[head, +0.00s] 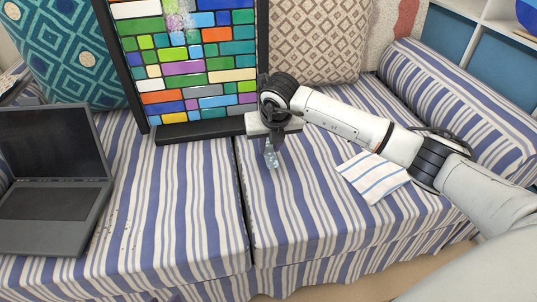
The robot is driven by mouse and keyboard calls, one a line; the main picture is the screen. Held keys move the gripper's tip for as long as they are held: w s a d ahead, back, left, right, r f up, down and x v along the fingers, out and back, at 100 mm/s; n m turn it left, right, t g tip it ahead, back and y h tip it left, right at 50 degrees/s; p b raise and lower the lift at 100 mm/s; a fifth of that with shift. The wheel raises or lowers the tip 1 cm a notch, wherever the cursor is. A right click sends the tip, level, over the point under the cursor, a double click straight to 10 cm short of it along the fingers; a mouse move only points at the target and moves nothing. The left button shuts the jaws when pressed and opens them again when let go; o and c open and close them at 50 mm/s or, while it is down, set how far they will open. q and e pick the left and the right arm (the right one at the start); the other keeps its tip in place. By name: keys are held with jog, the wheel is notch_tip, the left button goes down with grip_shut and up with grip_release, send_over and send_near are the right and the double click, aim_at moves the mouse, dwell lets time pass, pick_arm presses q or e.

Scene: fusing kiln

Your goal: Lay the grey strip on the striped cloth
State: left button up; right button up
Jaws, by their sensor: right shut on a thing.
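My right gripper (271,143) points down over the striped sofa seat, near the front of the coloured panel. It is shut on a small grey-blue piece, which looks like the grey strip (271,158), hanging below the fingers. The fingers hide its upper part, and I cannot tell whether its lower end touches the seat. The striped cloth (373,177), white with thin blue and tan lines, lies flat on the right seat cushion, below my right forearm and to the right of the gripper. My left gripper is not in view.
A panel of coloured glass strips (188,68) in a black frame leans at the back. An open laptop (50,205) sits at the left. Cushions (312,38) line the back. Small dark specks dot the left seat. The seat in front of the gripper is clear.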

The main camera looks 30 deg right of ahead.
aim_at(269, 152)
notch_tip(269, 152, down, 2)
jog(key=shift+f, duration=0.1)
jog(key=shift+f+b, duration=0.2)
jog(key=shift+b, duration=0.1)
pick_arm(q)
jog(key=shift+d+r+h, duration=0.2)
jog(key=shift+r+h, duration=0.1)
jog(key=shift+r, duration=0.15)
pick_arm(e)
jog(key=shift+r, duration=0.1)
jog(key=shift+f, duration=0.2)
jog(key=o, duration=1.1)
jog(key=shift+c, duration=0.2)
jog(key=shift+r, duration=0.1)
